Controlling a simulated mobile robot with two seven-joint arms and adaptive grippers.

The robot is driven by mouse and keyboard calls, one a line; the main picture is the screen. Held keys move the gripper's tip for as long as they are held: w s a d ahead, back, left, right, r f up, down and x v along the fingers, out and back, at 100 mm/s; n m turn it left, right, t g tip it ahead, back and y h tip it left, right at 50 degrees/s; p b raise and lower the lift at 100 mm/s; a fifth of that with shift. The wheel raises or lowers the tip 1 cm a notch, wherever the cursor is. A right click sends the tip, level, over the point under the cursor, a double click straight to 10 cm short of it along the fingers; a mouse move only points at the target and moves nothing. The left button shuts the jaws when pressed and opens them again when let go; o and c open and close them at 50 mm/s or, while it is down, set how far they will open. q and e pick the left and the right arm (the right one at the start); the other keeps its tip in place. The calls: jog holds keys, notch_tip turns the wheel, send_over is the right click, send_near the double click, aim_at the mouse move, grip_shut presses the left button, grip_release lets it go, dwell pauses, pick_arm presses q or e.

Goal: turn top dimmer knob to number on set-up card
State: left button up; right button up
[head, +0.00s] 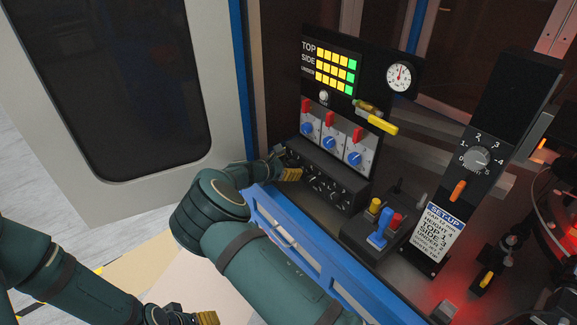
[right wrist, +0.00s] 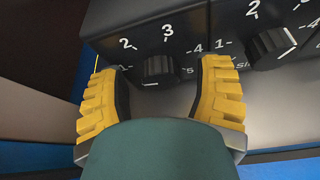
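The dimmer box (head: 335,172) is a black unit with a row of dark knobs below the switches. My right gripper (head: 290,174) is at its left end. In the right wrist view, a black dimmer knob (right wrist: 159,66) sits just beyond and between the yellow fingertips of my right gripper (right wrist: 160,85), which are apart. I cannot tell whether either finger touches it. A white mark shows low on the knob; its label is hidden. The set-up card (head: 437,235) appears to read TOP 1, SIDE 3, UNDER 2. My left gripper (head: 205,318) is at the bottom edge, partly cut off.
A neighbouring knob (right wrist: 268,47) is close on the right, its label starting "SI". Red and blue switches (head: 330,142) are above the dimmer box. A blue rail (head: 300,245) runs in front. A joystick panel (head: 382,225) stands to the right.

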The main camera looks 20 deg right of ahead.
jog(key=shift+a, duration=0.15)
jog(key=v, duration=1.1)
jog(key=shift+s+a+r, duration=0.15)
jog(key=shift+a+r, duration=0.05)
jog(key=shift+a, duration=0.1)
